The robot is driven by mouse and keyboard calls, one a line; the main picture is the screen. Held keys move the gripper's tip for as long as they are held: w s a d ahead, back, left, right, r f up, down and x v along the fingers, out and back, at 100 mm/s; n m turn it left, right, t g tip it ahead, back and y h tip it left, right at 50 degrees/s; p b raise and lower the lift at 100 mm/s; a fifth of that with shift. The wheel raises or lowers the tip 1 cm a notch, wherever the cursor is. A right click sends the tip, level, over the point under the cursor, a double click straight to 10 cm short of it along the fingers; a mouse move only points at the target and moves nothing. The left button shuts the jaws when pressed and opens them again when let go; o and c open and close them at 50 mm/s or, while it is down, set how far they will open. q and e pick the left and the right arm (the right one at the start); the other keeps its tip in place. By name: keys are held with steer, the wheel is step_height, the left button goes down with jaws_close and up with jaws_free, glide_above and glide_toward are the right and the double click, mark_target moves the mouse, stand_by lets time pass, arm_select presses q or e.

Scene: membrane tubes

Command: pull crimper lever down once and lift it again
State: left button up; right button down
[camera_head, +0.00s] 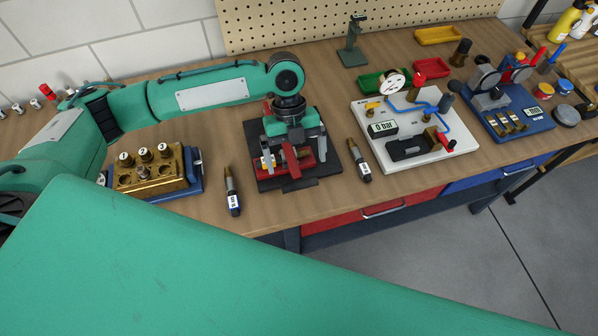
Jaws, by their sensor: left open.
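The crimper, a red device on a black base plate (329,171), stands on the wooden bench near the middle of the camera_head view. My left gripper (292,156) is directly over it, pointing down, with its fingers apart on either side of the red part. My gripper and wrist hide much of the crimper. A small red piece (268,106) shows beside my wrist; I cannot tell whether it is the lever. Contact between fingers and lever cannot be made out. My right gripper is not in view.
A dark tube with a white label (232,193) lies left of the crimper, another (360,162) right of it. A brass block with numbered knobs (150,173) is at left. A white test panel (455,140) and a blue fixture (520,125) are at right. My arm covers the foreground.

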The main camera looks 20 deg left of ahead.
mark_target(300, 183)
arm_select(q)
steer(key=p+x, duration=0.1)
steer(key=x, duration=0.5)
steer(key=shift+f, duration=0.1)
steer(key=shift+c, duration=0.4)
